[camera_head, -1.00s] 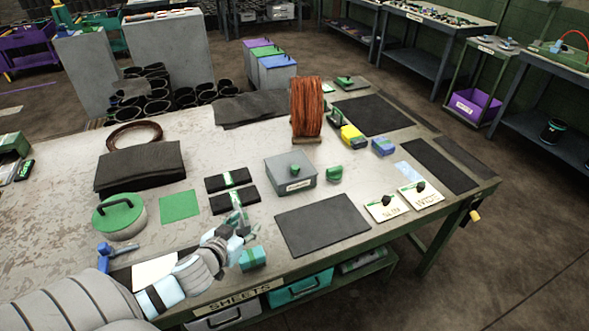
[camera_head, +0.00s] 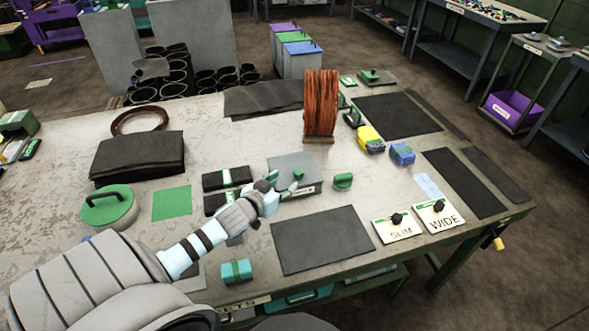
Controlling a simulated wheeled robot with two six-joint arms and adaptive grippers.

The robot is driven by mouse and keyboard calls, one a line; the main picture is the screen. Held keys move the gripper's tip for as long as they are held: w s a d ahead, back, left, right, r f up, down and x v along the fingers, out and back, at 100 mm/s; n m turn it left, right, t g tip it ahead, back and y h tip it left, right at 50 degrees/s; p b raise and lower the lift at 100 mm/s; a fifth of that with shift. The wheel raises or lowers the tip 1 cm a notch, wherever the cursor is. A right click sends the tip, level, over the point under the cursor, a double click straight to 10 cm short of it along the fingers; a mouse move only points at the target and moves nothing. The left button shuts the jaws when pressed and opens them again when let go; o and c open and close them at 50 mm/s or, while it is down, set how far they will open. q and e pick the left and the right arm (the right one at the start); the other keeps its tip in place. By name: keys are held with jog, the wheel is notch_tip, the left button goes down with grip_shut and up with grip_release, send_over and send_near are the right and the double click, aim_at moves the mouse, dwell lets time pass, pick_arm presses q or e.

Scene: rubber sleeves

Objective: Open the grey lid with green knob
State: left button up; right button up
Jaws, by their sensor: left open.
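The grey lid (camera_head: 288,164) sits flat and closed on a squat square box near the middle of the workbench. Its small green knob (camera_head: 298,174) shows at the tip of my left gripper. My left gripper (camera_head: 287,190) is open and reaches over the box's front left part, with its fingers close to the knob. I cannot tell whether they touch it. The gripper hides the box's front left corner. My right gripper is not in view.
Black strips with green bands (camera_head: 228,178) lie just left of the box. A green block (camera_head: 343,180) stands to its right, and a copper-coloured spool (camera_head: 320,105) behind it. A dark mat (camera_head: 322,240) lies in front. A teal block (camera_head: 237,271) is near the front edge.

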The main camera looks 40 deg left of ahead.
aim_at(296, 175)
pick_arm(q)
jog(key=x, duration=0.2)
jog(key=b+x, duration=0.1)
jog(key=x, duration=0.2)
jog(key=b+x, duration=0.1)
jog(key=x, duration=0.2)
jog(key=shift+w+f, duration=0.1)
jog(key=shift+f, duration=0.25)
jog(key=shift+w, duration=0.15)
jog(key=shift+s+r, duration=0.25)
jog(key=shift+c, duration=0.4)
jog(key=shift+w, duration=0.1)
grip_shut()
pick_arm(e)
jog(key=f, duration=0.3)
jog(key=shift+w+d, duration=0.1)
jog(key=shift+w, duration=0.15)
